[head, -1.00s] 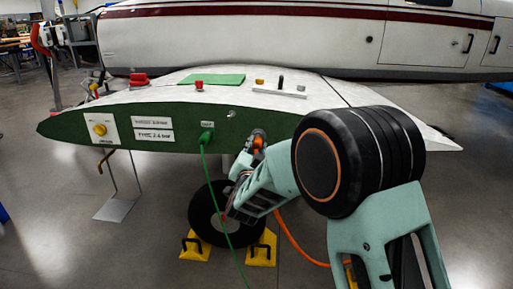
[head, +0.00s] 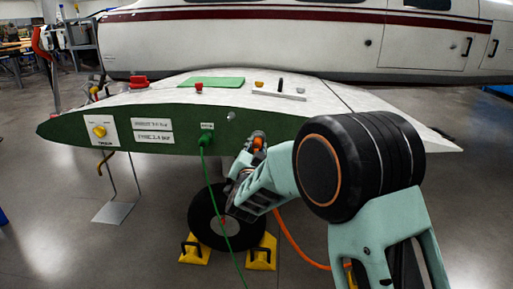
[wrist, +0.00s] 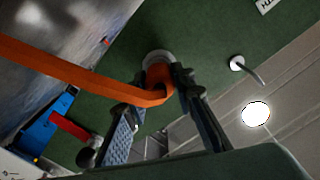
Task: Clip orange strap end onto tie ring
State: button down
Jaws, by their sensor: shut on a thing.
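My gripper (head: 258,143) is at the green edge of the wing, right of the green plug. In the wrist view my gripper (wrist: 160,100) is shut on the end of the orange strap (wrist: 75,68), which loops between the fingers and runs off to the left. A pale round fitting (wrist: 158,56) shows just behind the strap end; I cannot tell whether they touch. A small silver fitting (head: 231,115) sits on the green edge, up and left of my gripper. A silver fitting with a bent stem (wrist: 238,63) is right of my fingers; I cannot tell which is the tie ring.
A green plug (head: 206,139) with a hanging green cable is left of my gripper. The wing (head: 165,92) carries small parts on top. A wheel (head: 203,215) with yellow chocks (head: 261,255) stands below. The orange strap (head: 288,236) hangs towards the floor.

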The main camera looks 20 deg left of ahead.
jog(key=shift+w+r, duration=0.15)
jog(key=shift+r, duration=0.1)
jog(key=c, duration=2.1)
grip_release()
jog(key=shift+o, duration=1.3)
jog(key=shift+w+f, duration=0.1)
jog(key=shift+w, duration=0.05)
jog(key=o, duration=0.3)
jog(key=shift+f, duration=0.1)
jog(key=shift+o, duration=0.8)
jog(key=b+v, duration=0.2)
jog(key=v, duration=0.5)
